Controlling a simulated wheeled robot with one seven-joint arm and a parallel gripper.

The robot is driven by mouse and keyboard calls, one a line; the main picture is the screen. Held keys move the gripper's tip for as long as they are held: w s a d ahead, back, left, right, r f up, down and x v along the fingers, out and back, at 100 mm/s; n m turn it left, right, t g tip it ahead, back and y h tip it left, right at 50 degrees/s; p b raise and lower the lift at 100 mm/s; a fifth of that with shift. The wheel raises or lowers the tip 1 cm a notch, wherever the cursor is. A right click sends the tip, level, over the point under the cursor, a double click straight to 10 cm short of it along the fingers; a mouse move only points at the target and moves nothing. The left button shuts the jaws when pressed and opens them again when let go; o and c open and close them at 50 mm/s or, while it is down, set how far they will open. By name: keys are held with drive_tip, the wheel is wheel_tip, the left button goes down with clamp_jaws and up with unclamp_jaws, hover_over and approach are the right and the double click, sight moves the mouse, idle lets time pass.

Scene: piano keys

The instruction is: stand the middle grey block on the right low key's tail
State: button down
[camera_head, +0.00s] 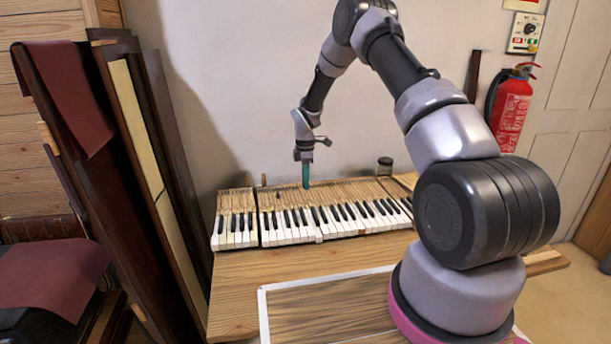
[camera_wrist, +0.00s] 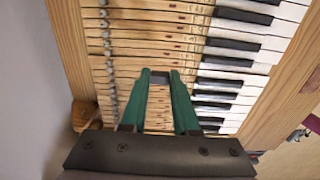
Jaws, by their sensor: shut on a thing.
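My gripper (camera_head: 306,184) is at the back of the keyboard, pointing down over the key tails. In the wrist view its two teal fingers (camera_wrist: 160,85) converge on a small dark grey piece (camera_wrist: 160,76) between their tips, which looks like the grey block. The fingers hide much of it, and I cannot tell whether its lower end touches the wood. The bare wooden key tails (camera_wrist: 150,48) run beneath the fingertips. I cannot make out which key is the right low key. A small dark upright piece (camera_head: 278,194) shows on the tails left of my gripper.
The keyboard (camera_head: 290,228) lies on a wooden table (camera_head: 235,280) against a white wall. A row of grey pins (camera_wrist: 106,45) lines the tails' back edge. A jar (camera_head: 385,166) stands behind the keyboard. A white-framed panel (camera_head: 330,300) lies in front. Dark boards lean at left.

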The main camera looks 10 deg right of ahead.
sight(305, 199)
drive_tip(key=shift+f, duration=2.05)
drive_tip(key=shift+f, duration=0.35)
idle(0.4)
drive_tip(key=c, duration=1)
unclamp_jaws()
drive_tip(key=shift+r, duration=1.1)
drive_tip(key=o, duration=0.6)
drive_tip(key=shift+c, duration=0.2)
